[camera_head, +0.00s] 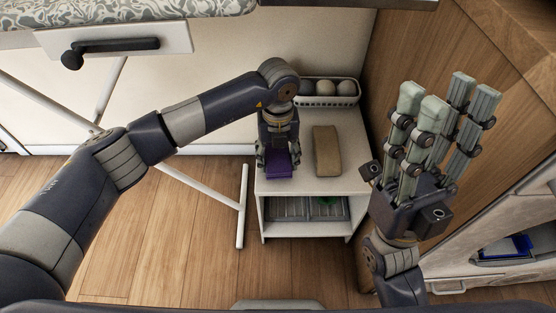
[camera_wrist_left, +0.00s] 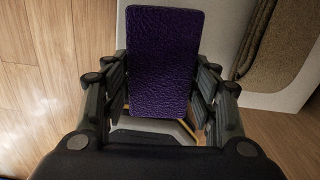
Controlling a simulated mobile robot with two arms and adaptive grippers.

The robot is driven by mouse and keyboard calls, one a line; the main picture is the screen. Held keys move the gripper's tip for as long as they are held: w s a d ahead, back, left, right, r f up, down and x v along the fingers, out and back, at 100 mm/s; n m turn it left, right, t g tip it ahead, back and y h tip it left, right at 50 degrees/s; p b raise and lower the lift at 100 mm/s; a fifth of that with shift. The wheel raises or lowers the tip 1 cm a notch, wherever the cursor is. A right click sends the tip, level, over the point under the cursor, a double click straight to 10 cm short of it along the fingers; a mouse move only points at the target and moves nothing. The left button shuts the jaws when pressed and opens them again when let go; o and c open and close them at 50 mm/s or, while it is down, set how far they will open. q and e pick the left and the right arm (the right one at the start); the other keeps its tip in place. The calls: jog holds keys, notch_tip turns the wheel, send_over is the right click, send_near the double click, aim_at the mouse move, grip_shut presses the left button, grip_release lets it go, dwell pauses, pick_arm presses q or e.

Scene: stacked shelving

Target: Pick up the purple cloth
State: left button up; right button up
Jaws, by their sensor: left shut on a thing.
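The purple cloth (camera_head: 281,165) is a flat, folded, textured rectangle on the left part of the white shelf's top. In the left wrist view the cloth (camera_wrist_left: 162,60) sits between the fingers of my left gripper (camera_wrist_left: 160,95). In the head view my left gripper (camera_head: 278,160) points down at the shelf top and is shut on the cloth. I cannot tell whether the cloth touches the shelf. My right gripper (camera_head: 435,140) is raised at the right, its fingers pointing up, spread and empty.
A folded brown cloth (camera_head: 326,150) lies to the right on the white shelf (camera_head: 310,187). A white basket (camera_head: 329,100) with round items stands at the back. A grey tray (camera_head: 300,209) is on the lower level. Wooden panels stand at the right; an ironing board is at the upper left.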

pick_arm(q)
jog(key=s+d+r+p, duration=0.1)
jog(key=s+p, duration=0.2)
jog(key=s, duration=1.3)
jog(key=shift+r+p, duration=0.25)
jog(key=shift+p, duration=0.1)
pick_arm(e)
jog(key=w+a+f+g+h, duration=0.2)
jog(key=w+f+g+h, duration=0.1)
jog(key=w+f+g, duration=0.8)
jog(key=shift+w+f, duration=0.5)
jog(key=shift+w, duration=1.4)
pick_arm(q)
jog(key=shift+d, duration=0.1)
pick_arm(e)
jog(key=shift+a, duration=0.1)
pick_arm(q)
jog(key=shift+o, duration=1.4)
jog(key=shift+c, duration=1)
pick_arm(e)
jog(key=shift+s, duration=0.1)
